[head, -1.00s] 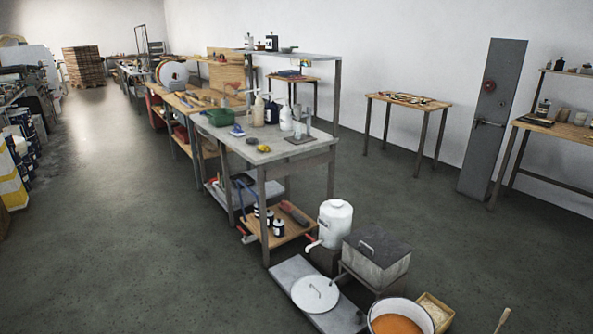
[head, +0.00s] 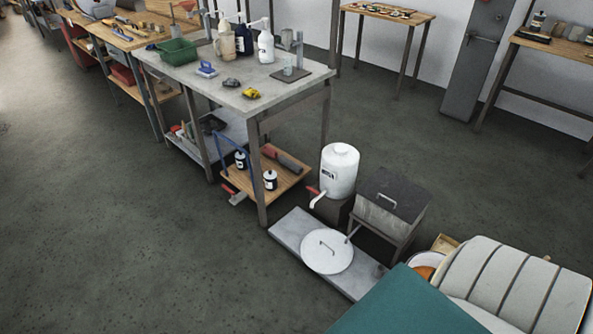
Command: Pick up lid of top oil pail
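A round white lid (head: 320,262) with a thin handle shows in the head view, low and right of centre. It is over a long pale grey slab (head: 290,231) on the floor. I cannot tell whether a pail is under it. A white pail (head: 421,259) with orange contents is at the lower right, mostly hidden behind a large teal and pale ribbed shape close to the camera. Neither of my grippers can be made out.
A white canister (head: 340,171) with a spout and a grey lidded box (head: 391,203) on a stand are just behind the lid. A grey-topped workbench (head: 222,92) stands further back. The floor (head: 120,235) at the left is clear.

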